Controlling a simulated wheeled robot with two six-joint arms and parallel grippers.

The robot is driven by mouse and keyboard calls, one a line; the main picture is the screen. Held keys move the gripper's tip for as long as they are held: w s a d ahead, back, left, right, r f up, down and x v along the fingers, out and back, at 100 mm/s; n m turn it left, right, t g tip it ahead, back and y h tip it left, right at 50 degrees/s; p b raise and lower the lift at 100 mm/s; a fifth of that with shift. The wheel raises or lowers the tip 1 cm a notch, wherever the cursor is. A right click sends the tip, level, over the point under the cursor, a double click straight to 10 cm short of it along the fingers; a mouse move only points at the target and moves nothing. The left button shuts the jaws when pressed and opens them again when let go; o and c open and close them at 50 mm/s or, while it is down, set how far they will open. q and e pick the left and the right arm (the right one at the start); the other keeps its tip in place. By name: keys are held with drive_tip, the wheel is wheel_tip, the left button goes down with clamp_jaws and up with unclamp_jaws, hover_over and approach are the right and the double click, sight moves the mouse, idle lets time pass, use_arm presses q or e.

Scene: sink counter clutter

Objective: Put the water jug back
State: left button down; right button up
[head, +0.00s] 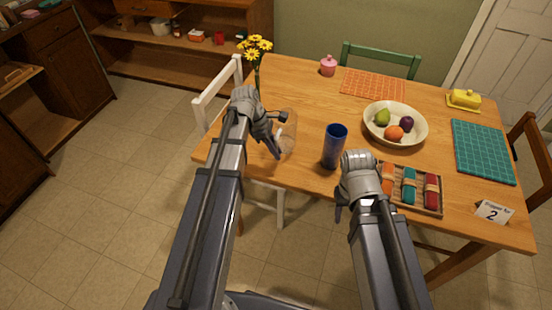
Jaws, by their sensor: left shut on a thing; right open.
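A clear, see-through vessel that looks like the water jug (290,138) is at the table's left edge, partly hidden by my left arm. My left gripper (278,140) is shut on it at its left side. I cannot tell whether the jug touches the table. My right gripper (342,207) is open at the table's front edge, left of the wooden tray (428,211) of rolled cloths, and appears empty.
A blue tumbler (334,147) stands between my grippers. Yellow flowers (255,46) rise behind my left gripper. A fruit bowl (420,134), orange mat (374,85), pink jar (328,65), teal mat (483,151), yellow butter dish (463,100) and number card (494,211) occupy the table.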

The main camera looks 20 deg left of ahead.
use_arm(q)
drive_tip(key=shift+f+b, duration=0.9)
drive_tip(key=shift+f, duration=0.45)
drive_tip(key=shift+f, duration=0.1)
drive_tip(key=c, duration=0.8)
unclamp_jaws()
drive_tip(key=shift+c, duration=0.2)
